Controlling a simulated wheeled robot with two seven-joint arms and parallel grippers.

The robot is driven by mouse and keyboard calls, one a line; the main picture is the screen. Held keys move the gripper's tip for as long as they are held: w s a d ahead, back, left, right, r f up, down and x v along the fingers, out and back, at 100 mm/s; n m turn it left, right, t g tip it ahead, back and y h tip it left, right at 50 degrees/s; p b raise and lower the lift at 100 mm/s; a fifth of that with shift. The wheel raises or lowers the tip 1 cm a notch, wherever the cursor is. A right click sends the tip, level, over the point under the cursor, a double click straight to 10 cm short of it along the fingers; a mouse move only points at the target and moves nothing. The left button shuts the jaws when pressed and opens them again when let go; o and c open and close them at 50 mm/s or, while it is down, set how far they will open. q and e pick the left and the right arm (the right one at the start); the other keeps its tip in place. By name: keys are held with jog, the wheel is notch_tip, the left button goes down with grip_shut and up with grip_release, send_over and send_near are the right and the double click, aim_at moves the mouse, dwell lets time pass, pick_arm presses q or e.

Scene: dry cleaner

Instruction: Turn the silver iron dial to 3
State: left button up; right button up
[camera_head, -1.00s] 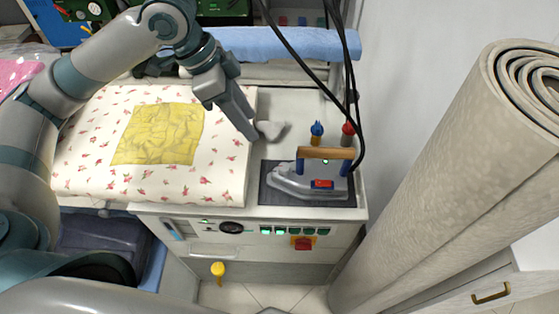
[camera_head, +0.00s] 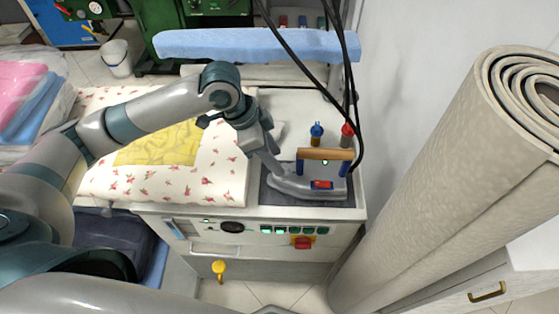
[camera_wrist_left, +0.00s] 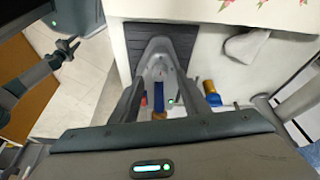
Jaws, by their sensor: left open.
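The silver iron (camera_head: 312,192) with a wooden handle (camera_head: 326,154) rests on a dark pad (camera_head: 282,200) at the right of the ironing station. My left gripper (camera_head: 274,172) points down at the iron's front end, in front of the handle. In the left wrist view, the open fingers (camera_wrist_left: 158,98) reach down on both sides of the iron (camera_wrist_left: 158,50), whose nose points up in the picture. The dial is too small and partly covered to make out, and its number cannot be read. My right gripper (camera_wrist_left: 68,47) seems to show at the left of the wrist view.
Blue and red bottles (camera_head: 317,131) stand behind the handle, and black cables (camera_head: 318,66) hang close by. A flowered board with a yellow cloth (camera_head: 140,153) lies left. A large beige roll (camera_head: 450,170) stands right. Controls line the station's front.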

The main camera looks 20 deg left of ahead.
pick_arm(q)
jog(key=shift+x, duration=1.75)
jog(key=c, duration=1.1)
jog(key=shift+o, duration=0.2)
jog(key=shift+p, duration=0.3)
